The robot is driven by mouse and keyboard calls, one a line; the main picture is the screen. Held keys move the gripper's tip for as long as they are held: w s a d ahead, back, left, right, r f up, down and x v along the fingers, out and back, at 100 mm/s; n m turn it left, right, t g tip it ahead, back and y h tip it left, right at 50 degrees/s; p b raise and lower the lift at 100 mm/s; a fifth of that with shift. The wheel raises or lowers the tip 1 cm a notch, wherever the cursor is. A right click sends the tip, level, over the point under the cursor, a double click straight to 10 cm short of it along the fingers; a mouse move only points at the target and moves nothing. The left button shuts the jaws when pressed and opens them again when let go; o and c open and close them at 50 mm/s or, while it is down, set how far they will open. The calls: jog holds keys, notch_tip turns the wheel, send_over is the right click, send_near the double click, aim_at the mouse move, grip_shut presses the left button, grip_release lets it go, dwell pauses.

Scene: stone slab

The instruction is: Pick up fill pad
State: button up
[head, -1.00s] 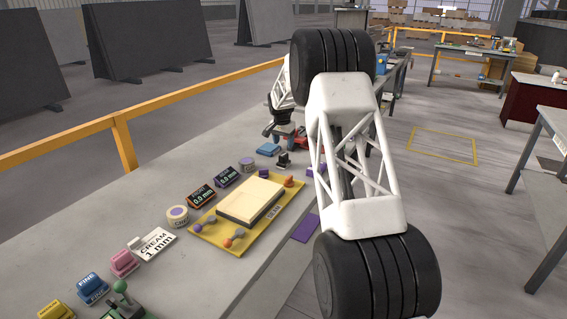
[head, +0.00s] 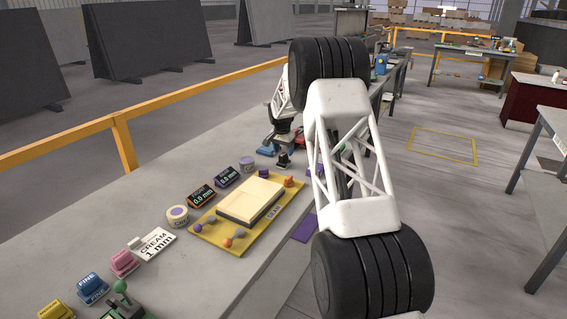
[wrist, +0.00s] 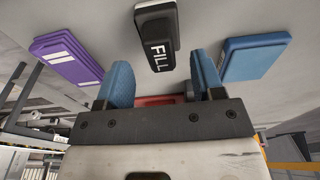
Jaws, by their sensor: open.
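The fill pad (wrist: 156,38) is a black block with FILL in white letters. In the wrist view it sits on the slab at top centre, ahead of and roughly in line with the gap between my fingers. In the head view a small black block (head: 284,160), which looks like the same pad, stands just below my gripper (head: 282,142). My gripper (wrist: 162,78) has two blue fingers spread apart with no pad between them. Part of the gripper is hidden behind my arm in the head view.
A blue pad (wrist: 256,56) lies to the right of the fill pad and a purple pad (wrist: 70,60) to the left. A red object (wrist: 160,100) shows behind the fingers. In the head view, a yellow board (head: 208,236) with a cream slab lies nearer, beside purple and orange knobs.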

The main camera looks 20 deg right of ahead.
aim_at(283, 154)
jog(key=shift+w+f, duration=0.1)
jog(key=shift+f, duration=1.7)
jog(key=c, duration=1)
jog(key=shift+c, duration=0.2)
jog(key=shift+r, duration=0.1)
jog(key=shift+r, duration=4.95)
jog(key=shift+o, duration=1.4)
jog(key=shift+c, duration=0.8)
